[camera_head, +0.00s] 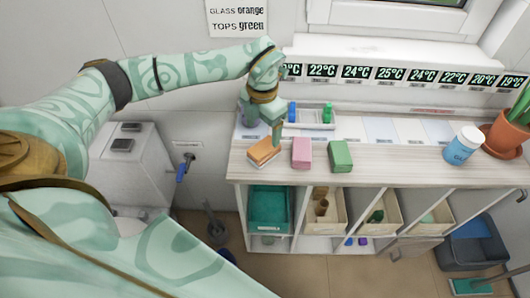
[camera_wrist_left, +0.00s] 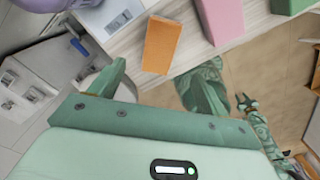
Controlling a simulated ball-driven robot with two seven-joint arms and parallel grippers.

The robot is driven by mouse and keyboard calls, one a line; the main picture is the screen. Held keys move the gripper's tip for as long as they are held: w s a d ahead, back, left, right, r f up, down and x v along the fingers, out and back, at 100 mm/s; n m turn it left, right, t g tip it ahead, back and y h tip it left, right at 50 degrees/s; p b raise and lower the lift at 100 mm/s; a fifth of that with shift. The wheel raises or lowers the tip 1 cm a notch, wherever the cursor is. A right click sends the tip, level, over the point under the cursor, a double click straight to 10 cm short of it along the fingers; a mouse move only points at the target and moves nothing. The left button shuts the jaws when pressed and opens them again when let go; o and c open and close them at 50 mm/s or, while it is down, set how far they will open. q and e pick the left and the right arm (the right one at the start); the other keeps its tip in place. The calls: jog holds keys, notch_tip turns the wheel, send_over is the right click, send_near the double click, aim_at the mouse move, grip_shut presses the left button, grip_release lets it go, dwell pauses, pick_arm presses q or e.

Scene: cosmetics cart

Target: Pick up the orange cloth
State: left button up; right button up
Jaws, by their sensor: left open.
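The orange cloth (camera_head: 263,151) is a folded, block-like piece lying near the front left edge of the wooden cart top (camera_head: 380,156). It also shows in the left wrist view (camera_wrist_left: 161,45), ahead of the fingers. My left gripper (camera_head: 264,133) is open and empty, pointing down just above and behind the cloth. One finger overlaps the cloth's far edge in the head view; I cannot tell whether they touch. A small green patterned arm end, likely my right gripper (camera_wrist_left: 245,103), is low at the right of the left wrist view; its jaws are too small to read.
A pink block (camera_head: 302,153) and a green block (camera_head: 340,156) stand close right of the cloth. A tray (camera_head: 314,117) with small blue and green items is behind. Open bins are below.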

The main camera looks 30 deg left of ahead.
aim_at(265, 147)
pick_arm(q)
notch_tip(265, 147, down, 4)
jog(key=shift+r, duration=0.2)
jog(key=f, duration=0.1)
jog(key=f+b, duration=0.1)
jog(key=f, duration=0.3)
jog(key=shift+w+d+f+b, duration=0.1)
jog(key=shift+w+f+b, duration=0.05)
jog(key=shift+w+b, duration=0.15)
jog(key=c, duration=1.2)
jog(key=shift+o, duration=0.2)
